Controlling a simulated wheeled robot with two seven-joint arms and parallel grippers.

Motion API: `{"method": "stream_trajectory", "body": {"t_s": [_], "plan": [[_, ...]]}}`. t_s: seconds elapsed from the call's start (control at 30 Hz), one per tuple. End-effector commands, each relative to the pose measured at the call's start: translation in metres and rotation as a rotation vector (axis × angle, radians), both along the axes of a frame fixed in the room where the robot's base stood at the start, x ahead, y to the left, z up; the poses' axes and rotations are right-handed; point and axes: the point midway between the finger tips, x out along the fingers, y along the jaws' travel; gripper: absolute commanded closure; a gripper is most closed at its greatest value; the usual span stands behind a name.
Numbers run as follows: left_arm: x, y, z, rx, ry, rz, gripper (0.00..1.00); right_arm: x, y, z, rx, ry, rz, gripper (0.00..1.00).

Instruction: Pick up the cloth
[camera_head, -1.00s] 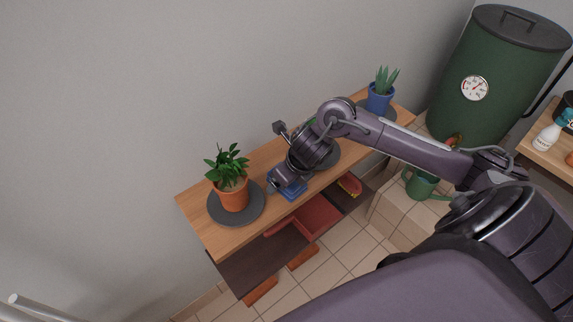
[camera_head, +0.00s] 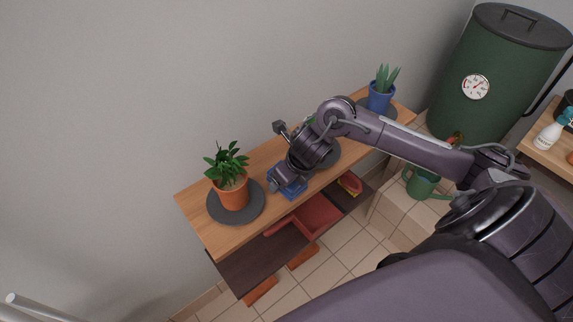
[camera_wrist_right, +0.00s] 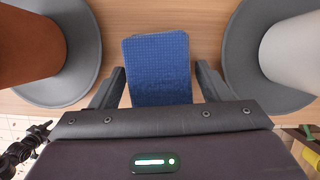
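The blue cloth (camera_head: 292,191) lies on the wooden shelf top, between a potted plant on the left and a round dark mat on the right. In the right wrist view the cloth (camera_wrist_right: 158,66) is a flat, folded, textured rectangle. My right gripper (camera_wrist_right: 161,82) is open, its two fingers apart on either side of the cloth's near part. In the head view the right gripper (camera_head: 276,182) is low over the cloth, and the arm hides part of it. I cannot tell whether the fingers touch the cloth.
An orange pot with a green plant (camera_head: 231,188) stands on a dark round mat (camera_head: 251,211) left of the cloth. A blue pot (camera_head: 379,98) stands at the shelf's far right. A lower shelf holds a red item (camera_head: 314,217).

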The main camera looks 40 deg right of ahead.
Motion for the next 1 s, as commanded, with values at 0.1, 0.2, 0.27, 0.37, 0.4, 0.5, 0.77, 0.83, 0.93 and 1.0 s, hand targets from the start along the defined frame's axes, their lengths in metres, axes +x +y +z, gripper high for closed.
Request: {"method": "stream_trajectory", "body": {"t_s": [0.1,0.2,0.27,0.37,0.4,0.5,0.77,0.83,0.93,1.0], "plan": [[0.0,0.0,0.0,0.0,0.0,0.0,0.64,0.0,0.0,0.0,0.0,0.0,0.0,0.46],[0.0,0.0,0.0,0.0,0.0,0.0,0.64,0.0,0.0,0.0,0.0,0.0,0.0,0.59],[0.0,0.0,0.0,0.0,0.0,0.0,0.64,0.0,0.0,0.0,0.0,0.0,0.0,0.63],[0.0,0.0,0.0,0.0,0.0,0.0,0.64,0.0,0.0,0.0,0.0,0.0,0.0,0.63],[0.0,0.0,0.0,0.0,0.0,0.0,0.64,0.0,0.0,0.0,0.0,0.0,0.0,0.63],[0.0,0.0,0.001,0.0,0.0,0.0,0.64,0.0,0.0,0.001,0.0,0.0,0.0,0.63],[0.001,0.0,0.008,0.0,-0.002,0.0,0.64,0.002,0.0,0.021,0.0,-0.005,0.003,0.63],[0.001,0.0,0.009,0.0,-0.002,0.0,0.64,0.002,0.0,0.036,-0.002,-0.007,0.002,0.63],[0.001,0.0,0.01,0.0,-0.002,0.0,0.64,0.003,0.0,0.065,-0.003,-0.012,0.003,0.63],[0.001,0.0,0.02,0.0,-0.002,0.0,0.64,0.003,-0.001,0.094,-0.006,-0.012,0.003,0.63]]}}
